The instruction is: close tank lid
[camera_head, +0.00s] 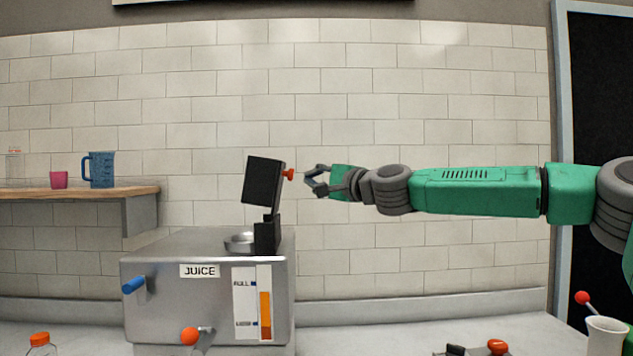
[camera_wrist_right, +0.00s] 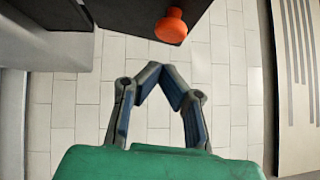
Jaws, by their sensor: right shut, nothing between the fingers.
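The juicer tank (camera_head: 160,255) is a metal box labelled JUICE. Its black lid (camera_head: 262,182) stands raised and slightly tilted above a hinge post (camera_head: 266,235), clear of the round metal opening (camera_head: 240,242). An orange-red knob (camera_head: 289,175) sticks out from the lid's right side. My right gripper (camera_head: 309,180) is a little right of the knob and apart from it. In the right wrist view its fingertips (camera_wrist_right: 158,70) meet with nothing between them, near the knob (camera_wrist_right: 172,26) and lid (camera_wrist_right: 135,14). My left gripper is not in view.
A blue lever (camera_head: 133,285) and an orange-tipped tap (camera_head: 190,336) are on the juicer front. A wooden shelf (camera_head: 70,192) at left holds a blue jug (camera_head: 101,170) and a pink cup (camera_head: 59,180). A white cup (camera_head: 606,335) stands at bottom right.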

